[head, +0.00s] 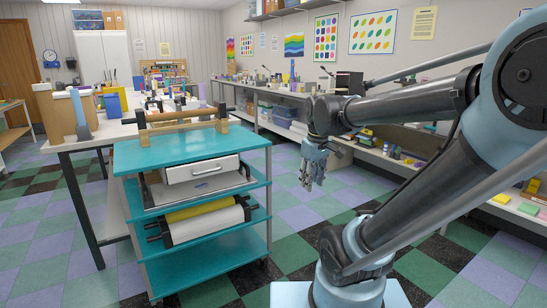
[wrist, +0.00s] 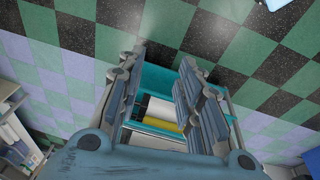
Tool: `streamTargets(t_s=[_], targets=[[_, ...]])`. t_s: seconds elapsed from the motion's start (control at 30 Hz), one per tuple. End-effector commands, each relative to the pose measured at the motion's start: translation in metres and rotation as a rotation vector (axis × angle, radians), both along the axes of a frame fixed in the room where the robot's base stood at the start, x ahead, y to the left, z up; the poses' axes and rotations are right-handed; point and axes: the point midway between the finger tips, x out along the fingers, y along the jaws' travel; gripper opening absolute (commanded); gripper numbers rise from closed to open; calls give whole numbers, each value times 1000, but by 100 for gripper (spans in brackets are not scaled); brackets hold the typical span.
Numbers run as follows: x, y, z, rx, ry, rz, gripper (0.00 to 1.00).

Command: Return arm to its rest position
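My gripper (head: 311,182) hangs at the end of my bent arm, fingers pointing down, right of the teal cart (head: 190,153) in the head view. It is in the air over the checkered floor, apart from the cart. In the wrist view my gripper (wrist: 163,62) has its two fingers spread with a clear gap between them and nothing held. Through the gap the teal cart (wrist: 160,78) shows farther off, with a white and yellow roll on it. My fingers and palm hide part of the cart there.
A cluttered table (head: 75,146) stands at left. A long counter (head: 275,92) and low shelf (head: 375,150) line the right wall. Floor between cart and arm is clear.

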Motion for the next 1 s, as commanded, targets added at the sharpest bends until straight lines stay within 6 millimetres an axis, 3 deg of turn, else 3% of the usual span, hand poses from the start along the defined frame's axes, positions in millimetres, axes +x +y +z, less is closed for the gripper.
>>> streamTargets(t_s=[0.3, 0.5, 0.7, 1.0], targets=[[-72, -46, -61, 50, 3, -368, 33], [-101, -59, -92, 75, 3, -536, 33], [-111, -63, -104, 84, 2, -599, 33], [-111, -63, -104, 85, 2, -602, 33]])
